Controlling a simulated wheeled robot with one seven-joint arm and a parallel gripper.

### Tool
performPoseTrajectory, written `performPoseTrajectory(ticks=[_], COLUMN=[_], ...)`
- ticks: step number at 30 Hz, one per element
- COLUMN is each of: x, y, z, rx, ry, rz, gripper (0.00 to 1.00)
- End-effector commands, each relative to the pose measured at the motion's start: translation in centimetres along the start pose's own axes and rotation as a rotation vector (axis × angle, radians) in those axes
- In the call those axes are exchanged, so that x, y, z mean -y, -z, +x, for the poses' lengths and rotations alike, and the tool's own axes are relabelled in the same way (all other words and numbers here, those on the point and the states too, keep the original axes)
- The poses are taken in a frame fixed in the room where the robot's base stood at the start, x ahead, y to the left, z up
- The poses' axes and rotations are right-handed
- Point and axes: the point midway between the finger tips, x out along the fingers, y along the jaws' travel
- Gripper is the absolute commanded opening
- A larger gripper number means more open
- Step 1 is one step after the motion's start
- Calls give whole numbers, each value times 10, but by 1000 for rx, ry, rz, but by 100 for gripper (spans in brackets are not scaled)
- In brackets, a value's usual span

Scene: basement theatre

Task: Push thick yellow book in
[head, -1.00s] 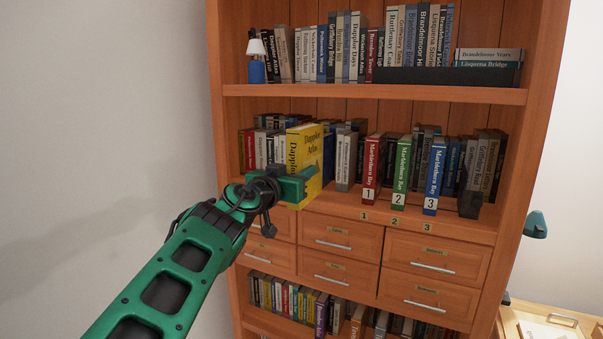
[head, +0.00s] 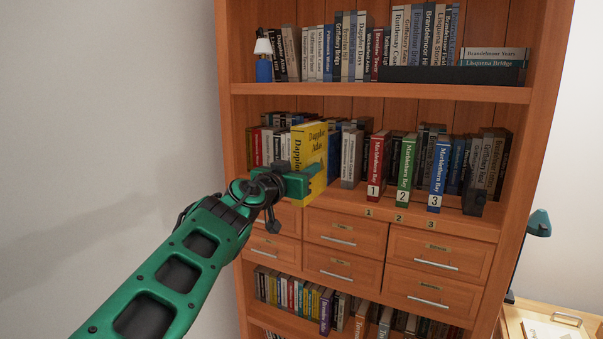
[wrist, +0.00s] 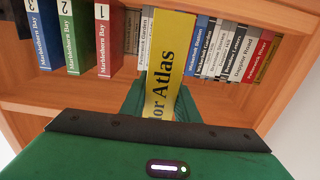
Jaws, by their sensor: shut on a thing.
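The thick yellow book (head: 311,150), titled "Dapplor Atlas", stands upright on the middle shelf (head: 350,199). Its spine sticks out in front of the books beside it. My gripper (head: 306,180) is at the lower part of the book and shut on it. In the wrist view the yellow spine (wrist: 160,75) rises between my green fingers (wrist: 158,105), and my gripper's body hides its lower end.
Red, green and blue Marblethorn Bay volumes (head: 405,168) numbered 1, 2 and 3 stand to the right, also protruding. Several books (head: 268,145) stand close on the left. Drawers (head: 345,232) lie below the shelf.

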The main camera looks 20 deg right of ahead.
Motion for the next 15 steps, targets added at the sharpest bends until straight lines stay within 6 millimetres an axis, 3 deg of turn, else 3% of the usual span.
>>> performPoseTrajectory(ticks=[15], x=[-1], y=[2], z=[17], rx=[-3], ry=[-2], rz=[2], gripper=[0])
